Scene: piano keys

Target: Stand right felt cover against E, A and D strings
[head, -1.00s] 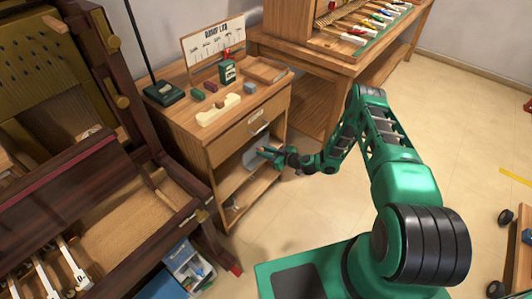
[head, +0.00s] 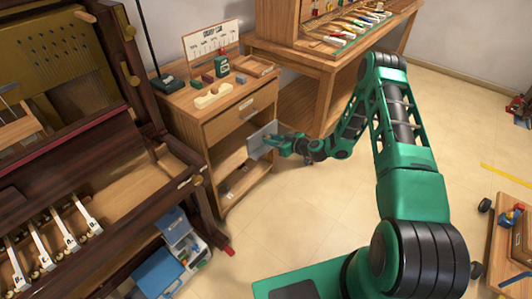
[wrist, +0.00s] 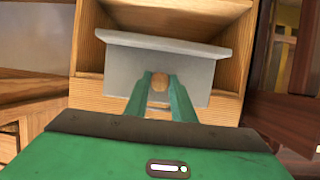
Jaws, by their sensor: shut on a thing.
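The felt cover is a flat grey panel (head: 262,139) with a bent edge. It stands roughly upright in front of the open cabinet shelf. In the wrist view the grey cover (wrist: 130,62) fills the space ahead of my fingers. My gripper (head: 279,143) is shut on the cover; in the wrist view, its green fingers (wrist: 160,88) close around a small wooden knob on the panel. Piano keys with letter labels (head: 48,245) show at lower left; the letters are too small to read surely. Strings run over the yellowish board (head: 62,55) at upper left.
The wooden cabinet (head: 238,125) carries a cream block (head: 213,97), small boxes and a sign. A blue toolbox (head: 158,273) sits on the floor near the piano's right side. A workbench (head: 335,62) stands behind. Open floor (head: 290,210) lies between cabinet and my base.

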